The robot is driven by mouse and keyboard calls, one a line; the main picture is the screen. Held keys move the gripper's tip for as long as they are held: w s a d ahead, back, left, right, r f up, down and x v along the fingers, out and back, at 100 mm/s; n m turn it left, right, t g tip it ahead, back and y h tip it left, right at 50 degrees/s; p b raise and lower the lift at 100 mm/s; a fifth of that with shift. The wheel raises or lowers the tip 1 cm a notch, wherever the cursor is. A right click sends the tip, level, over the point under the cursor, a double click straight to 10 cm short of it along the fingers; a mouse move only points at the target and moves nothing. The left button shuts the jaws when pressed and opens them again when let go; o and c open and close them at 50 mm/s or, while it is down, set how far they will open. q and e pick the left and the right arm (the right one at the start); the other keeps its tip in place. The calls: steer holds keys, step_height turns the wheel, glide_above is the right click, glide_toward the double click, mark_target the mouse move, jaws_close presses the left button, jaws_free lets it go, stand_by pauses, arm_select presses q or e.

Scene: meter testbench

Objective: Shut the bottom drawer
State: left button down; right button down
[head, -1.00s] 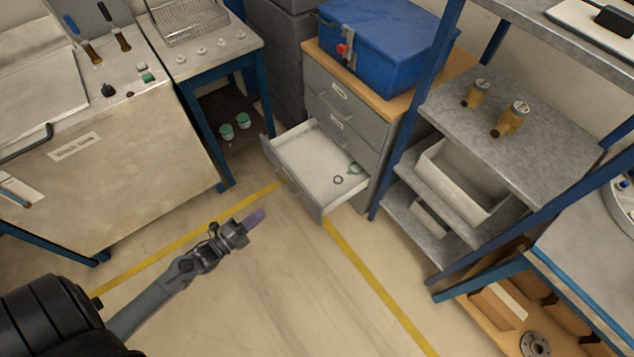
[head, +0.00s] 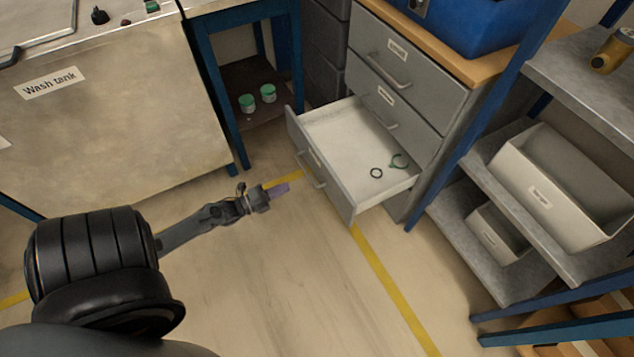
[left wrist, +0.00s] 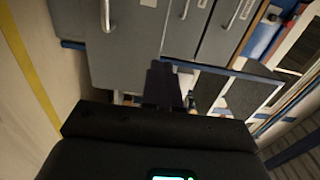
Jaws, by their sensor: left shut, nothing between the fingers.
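The bottom drawer (head: 345,145) of the grey cabinet stands pulled out, with its front panel (head: 322,178) and bar handle facing the lower left. My right gripper is not in view.
The wash tank (head: 100,110) stands at the left, beside a blue-framed table (head: 222,90) with two green-lidded jars below. A blue-post shelf rack (head: 480,140) with grey bins (head: 560,185) stands at the right. The floor before the drawer is clear.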

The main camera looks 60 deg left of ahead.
arm_select(q)
steer(key=b, duration=0.6)
glide_toward(326, 169)
steer(key=w, duration=0.5)
steer(key=shift+w+f, duration=0.15)
steer(key=shift+w+d, duration=0.1)
steer(key=shift+w, duration=0.7)
steer(key=shift+d, duration=0.1)
